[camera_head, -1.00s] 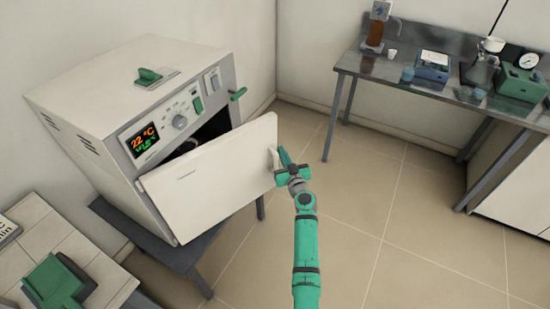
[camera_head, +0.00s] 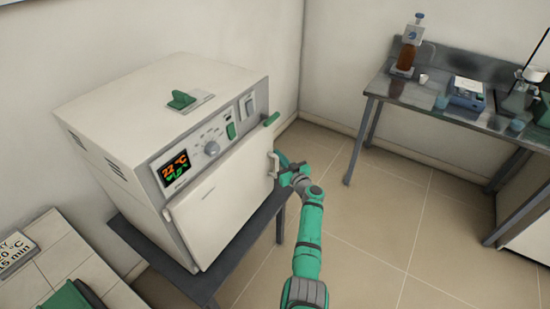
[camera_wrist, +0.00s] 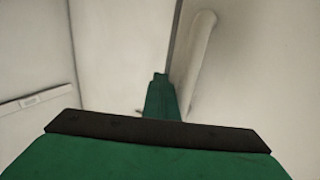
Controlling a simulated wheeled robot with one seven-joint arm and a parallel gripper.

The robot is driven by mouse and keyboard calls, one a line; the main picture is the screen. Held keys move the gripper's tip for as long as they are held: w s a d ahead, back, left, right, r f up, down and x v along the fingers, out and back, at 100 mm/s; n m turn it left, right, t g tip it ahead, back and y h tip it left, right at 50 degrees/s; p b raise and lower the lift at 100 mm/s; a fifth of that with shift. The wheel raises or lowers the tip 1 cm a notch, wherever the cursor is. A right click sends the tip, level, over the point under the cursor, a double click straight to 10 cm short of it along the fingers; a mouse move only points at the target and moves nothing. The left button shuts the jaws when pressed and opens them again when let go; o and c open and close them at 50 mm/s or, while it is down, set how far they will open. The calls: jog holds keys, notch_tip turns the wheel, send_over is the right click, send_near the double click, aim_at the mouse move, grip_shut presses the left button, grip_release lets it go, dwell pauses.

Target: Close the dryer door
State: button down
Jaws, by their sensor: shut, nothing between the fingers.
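The dryer (camera_head: 150,115) is a white box with a display reading 22 °C and a knob on its front panel. Its white door (camera_head: 218,205) lies against or very near the front; I cannot tell whether it is fully flush. The pale door handle (camera_head: 272,164) is at the door's right edge and also shows in the wrist view (camera_wrist: 200,62). My green gripper (camera_head: 284,166) is shut and empty, right beside the handle at the door's outer face. In the wrist view its fingers (camera_wrist: 160,95) point toward the door beside the handle; contact is unclear.
The dryer stands on a dark grey table (camera_head: 250,240). A tiled bench (camera_head: 60,262) with a sign is at lower left. A metal lab table (camera_head: 400,92) with bottles and instruments stands at right. The tiled floor (camera_head: 375,225) between is clear.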

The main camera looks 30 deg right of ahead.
jog(key=shift+w, duration=0.25)
jog(key=shift+s, duration=0.1)
jog(key=s+d, duration=0.2)
jog(key=s, duration=0.4)
jog(key=s+d, duration=0.3)
jog(key=s, duration=0.3)
jog(key=shift+s+d, duration=0.3)
jog(key=shift+s, duration=0.05)
